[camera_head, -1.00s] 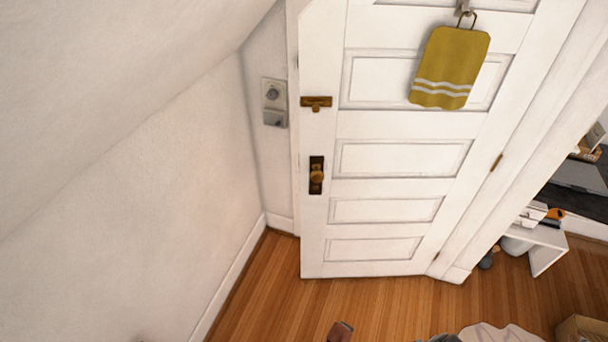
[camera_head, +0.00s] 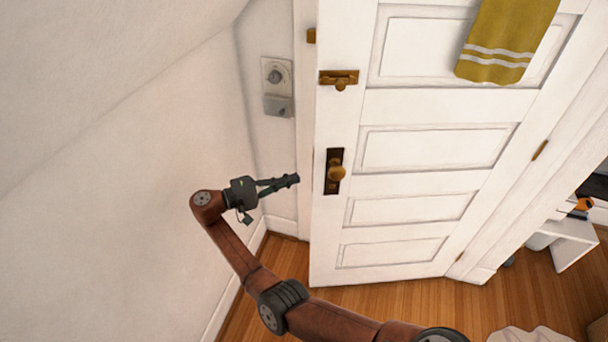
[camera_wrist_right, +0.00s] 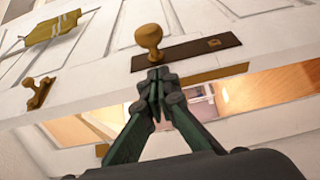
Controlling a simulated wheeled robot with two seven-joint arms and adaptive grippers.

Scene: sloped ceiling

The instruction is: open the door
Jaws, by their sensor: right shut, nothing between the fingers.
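The white panelled door (camera_head: 420,220) stands in front of me, its free left edge out from the frame, so it looks slightly ajar. A brass knob (camera_head: 337,172) on a dark plate sits near that edge. My right gripper (camera_head: 295,180) is shut and empty, just left of the door's free edge at about knob height. In the right wrist view its closed fingertips (camera_wrist_right: 158,80) are close to the knob (camera_wrist_right: 149,38) and plate, with a gap showing past the door edge. I cannot tell whether they touch the door. My left gripper is not in view.
A brass latch (camera_head: 340,79) is above the knob, and a yellow towel (camera_head: 508,40) hangs on the door. A sloped white wall (camera_head: 120,200) is close on the left, with a wall box (camera_head: 278,85). Wood floor (camera_head: 400,300) is clear before the door; a white table (camera_head: 572,240) stands right.

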